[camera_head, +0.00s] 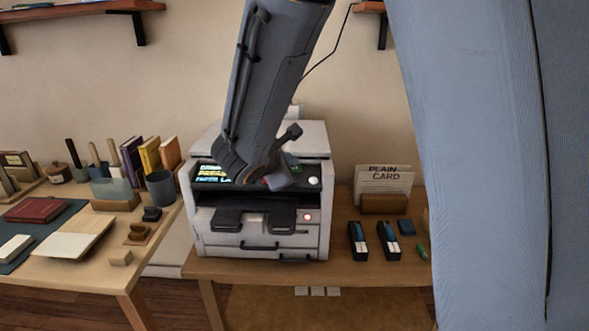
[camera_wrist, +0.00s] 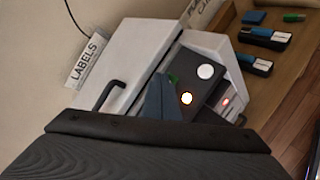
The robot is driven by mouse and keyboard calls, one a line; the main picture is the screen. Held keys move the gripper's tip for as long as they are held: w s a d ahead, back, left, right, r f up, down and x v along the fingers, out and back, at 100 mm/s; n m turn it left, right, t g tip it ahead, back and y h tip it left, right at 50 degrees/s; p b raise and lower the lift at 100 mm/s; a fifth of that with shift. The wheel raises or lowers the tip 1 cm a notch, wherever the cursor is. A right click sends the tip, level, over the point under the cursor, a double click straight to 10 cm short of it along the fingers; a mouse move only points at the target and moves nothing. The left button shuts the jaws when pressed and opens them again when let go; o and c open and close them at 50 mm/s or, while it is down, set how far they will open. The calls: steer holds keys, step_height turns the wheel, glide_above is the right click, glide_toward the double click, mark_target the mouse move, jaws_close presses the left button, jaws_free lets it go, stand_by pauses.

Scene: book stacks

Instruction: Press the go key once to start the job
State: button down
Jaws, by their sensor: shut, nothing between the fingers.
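The office machine (camera_head: 262,243) stands on a wooden table, with a dark control panel on its upper front. A lit screen (camera_head: 212,173) is at the panel's left. A white round key (camera_head: 313,181) is at the right end, also in the wrist view (camera_wrist: 206,71). A glowing orange-white round key (camera_wrist: 187,98) and a small green part (camera_wrist: 172,78) show on the panel. I cannot read which is the go key. My gripper (camera_head: 275,181) is shut and empty, low over the panel, hiding its middle. Contact cannot be told.
A red light (camera_head: 307,217) glows on the machine's front. Right of it are two black holders (camera_head: 358,240) and a plain card stand (camera_head: 384,188). A desk (camera_head: 115,268) with books and a cup (camera_head: 160,188) stands left. A labels box (camera_wrist: 87,60) is behind the machine.

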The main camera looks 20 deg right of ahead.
steer(key=shift+f, duration=0.15)
stand_by(0.4)
steer(key=shift+s+r, duration=0.15)
steer(key=shift+r, duration=0.45)
steer(key=shift+s+a+r+p, duration=0.1)
steer(key=shift+s+r+p, duration=0.2)
steer(key=shift+r+p, duration=0.5)
steer(key=shift+s+a+r+p, duration=0.15)
steer(key=shift+s+r+p, duration=0.15)
steer(key=shift+r, duration=0.8)
steer(key=shift+s+a+r+p, duration=0.1)
steer(key=shift+s+r+p, duration=0.15)
steer(key=shift+r+p, duration=0.55)
steer(key=shift+r, duration=0.15)
